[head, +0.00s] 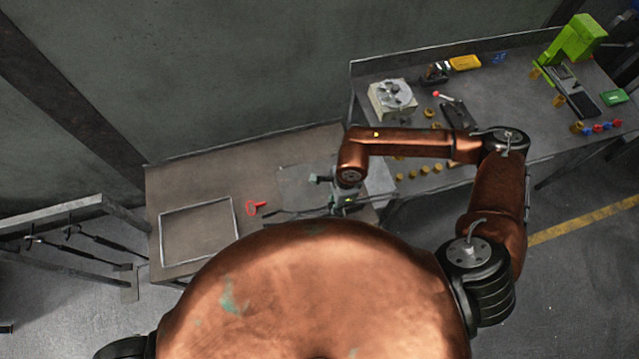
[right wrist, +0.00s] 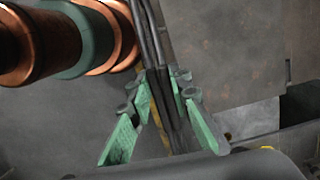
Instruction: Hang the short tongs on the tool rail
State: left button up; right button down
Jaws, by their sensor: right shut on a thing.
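The short tongs (head: 290,212) are dark, thin and long, and lie across the front of the left bench in the head view. My right gripper (head: 345,203) is at them, low over the bench, partly hidden under my arm. In the right wrist view the green fingers of my right gripper (right wrist: 167,112) are shut on the two dark tongs bars (right wrist: 152,45), which run up the picture between them. Whether the tongs touch the bench is unclear. The tool rail (head: 55,214) is a grey metal rack at the far left, with dark tools hanging on it. My left gripper is not in view.
The left bench (head: 185,185) holds an empty square frame (head: 198,232) and a red tool (head: 257,207). The rail stands left of the left bench.

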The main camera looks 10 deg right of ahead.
jog(key=s+r, duration=0.2)
jog(key=s, duration=1.5)
jog(key=shift+s+d+r, duration=0.2)
jog(key=shift+s+r, duration=0.2)
